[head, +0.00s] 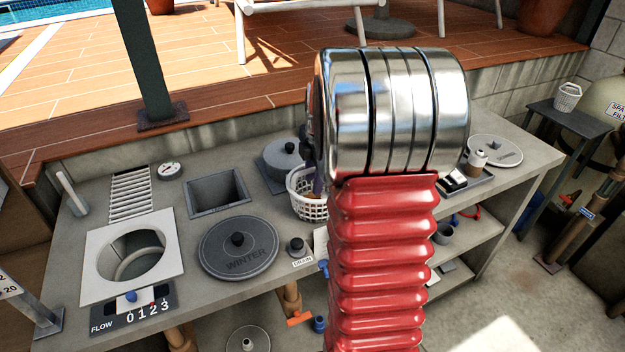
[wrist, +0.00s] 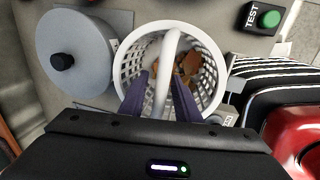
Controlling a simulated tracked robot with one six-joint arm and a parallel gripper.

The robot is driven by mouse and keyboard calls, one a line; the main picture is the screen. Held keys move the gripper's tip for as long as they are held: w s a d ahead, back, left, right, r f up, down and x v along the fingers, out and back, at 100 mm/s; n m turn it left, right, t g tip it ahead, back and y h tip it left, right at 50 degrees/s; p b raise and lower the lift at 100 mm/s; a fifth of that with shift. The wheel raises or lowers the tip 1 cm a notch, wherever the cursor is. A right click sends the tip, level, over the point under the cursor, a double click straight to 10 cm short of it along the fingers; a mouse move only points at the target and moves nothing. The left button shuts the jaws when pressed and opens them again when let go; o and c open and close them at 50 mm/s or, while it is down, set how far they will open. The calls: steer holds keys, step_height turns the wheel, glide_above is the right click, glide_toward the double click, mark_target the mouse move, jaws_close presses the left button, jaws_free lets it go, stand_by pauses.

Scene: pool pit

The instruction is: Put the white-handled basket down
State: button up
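The white-handled basket (wrist: 207,62) is a round white lattice basket with brown and orange leaf-like bits inside. In the wrist view its white handle (wrist: 171,42) runs between the two purple fingers of my gripper (wrist: 162,82), which look shut on it. In the head view the basket (head: 312,207) shows low at the bench top, just left of my red arm. My arm hides part of it and most of my gripper. I cannot tell if its base touches the bench.
A grey lidded pot (head: 283,158) stands close left of the basket. The WINTER lid (head: 238,246), an open square bin (head: 217,192) and a DRAIN knob (head: 297,247) are nearby on the bench. A TEST button (wrist: 267,18) and a striped hose lie to the right in the wrist view.

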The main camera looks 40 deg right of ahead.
step_height(320, 180, up, 12)
steer(key=s, duration=0.2)
steer(key=shift+s+a, duration=0.15)
steer(key=shift+a, duration=0.2)
steer(key=shift+f, duration=0.1)
stand_by(0.5)
steer(key=s+a+r+m+t, duration=0.1)
steer(key=s+a+m, duration=0.15)
steer(key=a, duration=0.65)
steer(key=s+a+r+m, duration=0.2)
steer(key=a+m, duration=0.2)
steer(key=a, duration=0.5)
steer(key=s+a+f+m+t, duration=0.2)
steer(key=s+a+f+m, duration=0.2)
steer(key=s+a+m, duration=0.4)
steer(key=s+a, duration=0.2)
steer(key=a, duration=0.3)
steer(key=shift+s+f+y, duration=0.15)
steer(key=shift+s+y, duration=0.15)
